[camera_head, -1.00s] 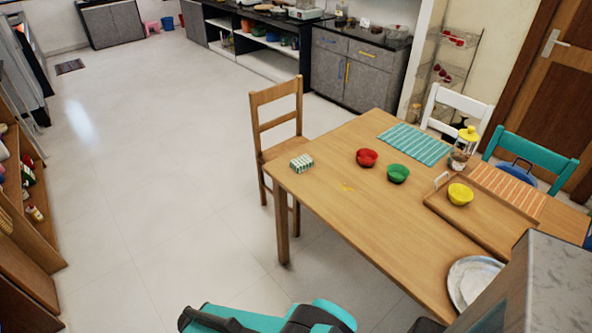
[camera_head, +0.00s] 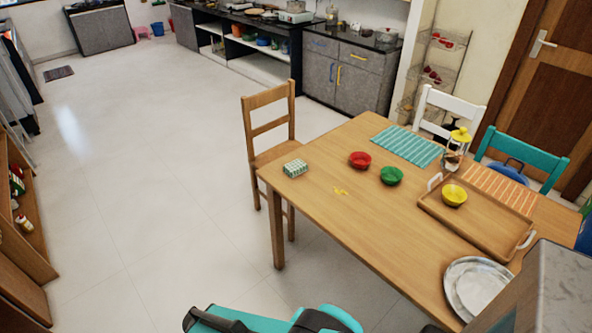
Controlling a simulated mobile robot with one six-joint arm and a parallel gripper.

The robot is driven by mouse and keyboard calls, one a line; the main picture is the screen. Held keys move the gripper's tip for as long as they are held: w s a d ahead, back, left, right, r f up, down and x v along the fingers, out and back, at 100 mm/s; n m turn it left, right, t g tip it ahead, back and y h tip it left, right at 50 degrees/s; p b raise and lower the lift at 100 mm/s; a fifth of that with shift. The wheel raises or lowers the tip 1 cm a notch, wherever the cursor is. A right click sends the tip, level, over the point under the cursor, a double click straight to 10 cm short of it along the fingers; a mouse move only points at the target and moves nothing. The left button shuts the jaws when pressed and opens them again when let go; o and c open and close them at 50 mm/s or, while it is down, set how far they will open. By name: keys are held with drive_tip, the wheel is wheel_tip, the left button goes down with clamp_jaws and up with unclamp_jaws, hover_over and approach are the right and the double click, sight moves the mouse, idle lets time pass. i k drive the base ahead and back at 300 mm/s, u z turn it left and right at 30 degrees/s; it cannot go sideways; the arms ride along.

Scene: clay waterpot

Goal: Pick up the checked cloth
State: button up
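A small green-and-white checked block (camera_head: 295,168), which looks like the folded checked cloth, lies on the left corner of the wooden table (camera_head: 330,215), close to the edge. Nothing touches it or covers it. Teal and black parts of my own arm show at the bottom edge of the head view, well below the cloth. My gripper's fingers do not show.
A wooden chair (camera_head: 270,138) stands at the table's left side, near the cloth. The floor (camera_head: 150,190) at left is clear.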

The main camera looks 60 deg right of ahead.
sight(294, 169)
drive_tip(key=i, duration=0.9)
